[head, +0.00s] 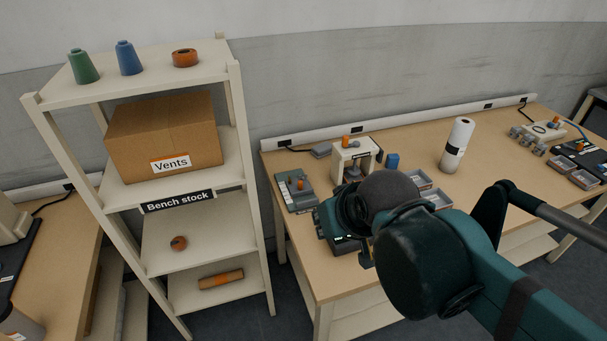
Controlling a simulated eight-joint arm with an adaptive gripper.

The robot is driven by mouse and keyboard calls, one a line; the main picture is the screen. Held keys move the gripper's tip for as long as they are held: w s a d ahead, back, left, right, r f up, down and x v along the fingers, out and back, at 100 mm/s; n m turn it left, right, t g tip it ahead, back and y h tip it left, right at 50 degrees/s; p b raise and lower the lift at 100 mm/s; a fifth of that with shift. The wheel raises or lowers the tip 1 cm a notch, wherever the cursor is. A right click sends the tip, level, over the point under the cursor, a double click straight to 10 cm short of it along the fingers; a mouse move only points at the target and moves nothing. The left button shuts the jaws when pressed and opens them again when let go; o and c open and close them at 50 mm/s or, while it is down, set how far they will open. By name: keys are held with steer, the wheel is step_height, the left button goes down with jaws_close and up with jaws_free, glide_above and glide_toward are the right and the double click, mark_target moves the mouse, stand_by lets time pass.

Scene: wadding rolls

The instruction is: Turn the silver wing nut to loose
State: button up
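I cannot make out a silver wing nut with certainty. A cream arch-shaped fixture (351,154) stands on the bench, with an orange knob (346,141) and a small grey part (354,144) on top; the grey part is too small to identify. A grey plate device (296,190) with an orange knob lies to its left. My arm reaches in from the lower right and covers the bench front. My gripper (365,257) shows only in part beneath the wrist, near the bench's front edge and a dark box with a small display (344,244). Its fingers are mostly hidden.
The bench (415,150) also holds a white roll with a black band (457,146), a blue block (392,161), grey trays (418,180) and devices at the far right. A shelf labelled "Bench stock" (178,202) with a "Vents" carton (165,135) stands left.

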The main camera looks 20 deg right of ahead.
steer(key=w+d+r+m+g+p, duration=0.15)
steer(key=w+r+m+p, duration=0.35)
steer(key=w, duration=0.5)
steer(key=m+g+p, duration=0.6)
steer(key=m+p, duration=0.6)
steer(key=m, duration=0.1)
glide_above(303, 177)
steer(key=shift+t, duration=0.25)
steer(key=shift+s+d+f, duration=0.1)
steer(key=shift+f, duration=2.8)
steer(key=shift+s+d+f, duration=0.1)
steer(key=shift+f, duration=2.75)
steer(key=shift+b, duration=0.3)
steer(key=shift+f, duration=0.1)
steer(key=shift+f+b, duration=0.35)
steer(key=shift+f, duration=3.45)
